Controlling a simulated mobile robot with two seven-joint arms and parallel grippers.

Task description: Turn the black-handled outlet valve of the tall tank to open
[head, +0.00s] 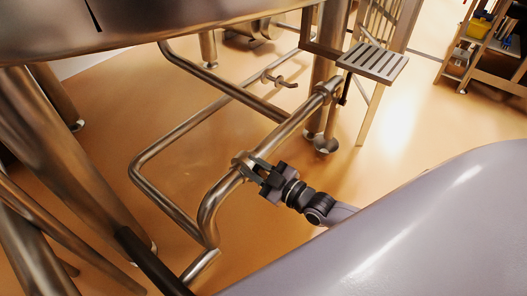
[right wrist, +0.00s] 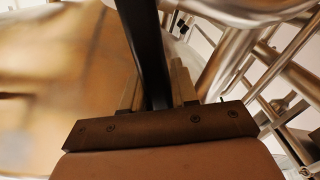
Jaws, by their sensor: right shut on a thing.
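The black handle of the valve (right wrist: 146,45) shows in the right wrist view, running down between my fingers. My right gripper (head: 254,168) is shut on it; in the wrist view the gripper (right wrist: 158,92) has a finger on each side of the handle. In the head view the valve body (head: 239,160) sits on a steel pipe, and the gripper reaches it from the lower right. The handle is mostly hidden there by the fingers. I cannot tell the handle's angle to the pipe. My left gripper is not in view.
A large steel vessel (head: 130,28) hangs over the upper left. Bent steel pipes (head: 150,150) run around the valve. A grated step (head: 373,62) stands at the upper right, and shelving (head: 480,55) beyond it. Open orange floor (head: 395,125) lies to the right.

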